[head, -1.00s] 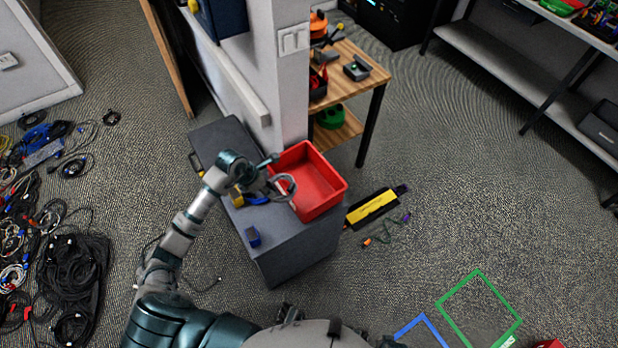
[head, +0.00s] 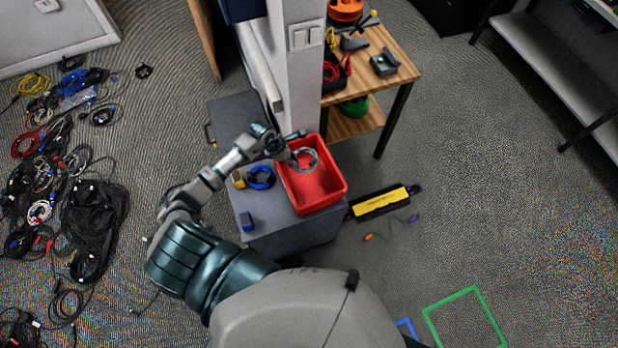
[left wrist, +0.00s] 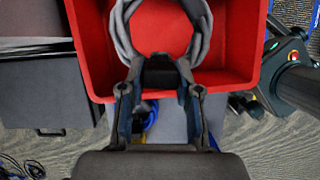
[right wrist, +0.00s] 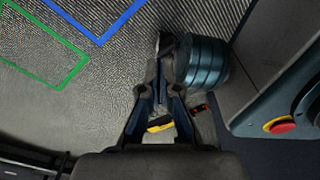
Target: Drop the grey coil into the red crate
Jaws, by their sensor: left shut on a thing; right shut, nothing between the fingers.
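The grey coil (head: 304,158) is held by my left gripper (head: 290,156) over the red crate (head: 342,188). The crate sits on the dark grey cabinet (head: 285,232). In the left wrist view, the coil (left wrist: 196,42) hangs at the fingertips of my left gripper (left wrist: 158,62), with the red floor of the crate (left wrist: 84,52) behind it. The coil lies within the crate's outline there; its height above the floor is hard to tell. My right gripper (right wrist: 160,62) shows only in the right wrist view, shut and empty.
A blue coil (head: 261,177), a yellow piece (head: 238,179) and a blue block (head: 247,221) lie on the cabinet left of the crate. A white pillar (head: 304,85) stands behind. A wooden shelf (head: 375,60) is at the back right. Many cables cover the floor at left.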

